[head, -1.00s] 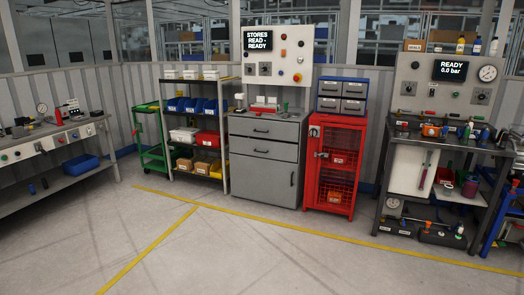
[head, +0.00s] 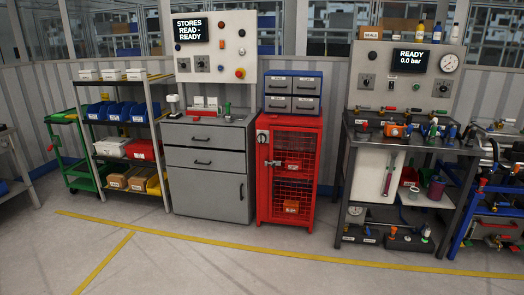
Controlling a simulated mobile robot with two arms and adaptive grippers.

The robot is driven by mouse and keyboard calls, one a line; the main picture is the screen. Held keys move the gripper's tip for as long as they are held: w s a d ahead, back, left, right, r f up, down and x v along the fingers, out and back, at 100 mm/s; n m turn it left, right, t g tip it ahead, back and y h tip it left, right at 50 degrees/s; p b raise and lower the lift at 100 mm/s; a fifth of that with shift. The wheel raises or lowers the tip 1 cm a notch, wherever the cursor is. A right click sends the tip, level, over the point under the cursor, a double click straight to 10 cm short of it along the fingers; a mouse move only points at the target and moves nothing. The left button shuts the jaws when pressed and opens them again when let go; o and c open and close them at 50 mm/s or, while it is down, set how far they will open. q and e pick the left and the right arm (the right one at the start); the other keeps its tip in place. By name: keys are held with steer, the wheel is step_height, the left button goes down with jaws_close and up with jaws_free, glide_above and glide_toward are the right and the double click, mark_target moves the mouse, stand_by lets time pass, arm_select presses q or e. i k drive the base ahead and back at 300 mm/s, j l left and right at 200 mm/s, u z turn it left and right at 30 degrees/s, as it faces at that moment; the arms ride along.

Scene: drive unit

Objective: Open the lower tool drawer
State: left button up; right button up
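A grey tool cabinet (head: 207,208) stands against the back wall, left of centre in the head view. It has two drawers above a larger door. The upper drawer (head: 203,134) and the lower tool drawer (head: 206,161) each have a dark bar handle, and both look shut. The door below has an upright handle at its right side. Neither of my grippers shows in the head view.
A red mesh cage (head: 289,170) stands right of the cabinet, and a shelf rack (head: 127,148) left of it. A workbench with a gauge panel (head: 405,80) is further right. The floor (head: 250,272) in front is clear, with flat yellow lines.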

mark_target(204, 158)
steer(key=i+l, duration=0.1)
steer(key=i, duration=2.35)
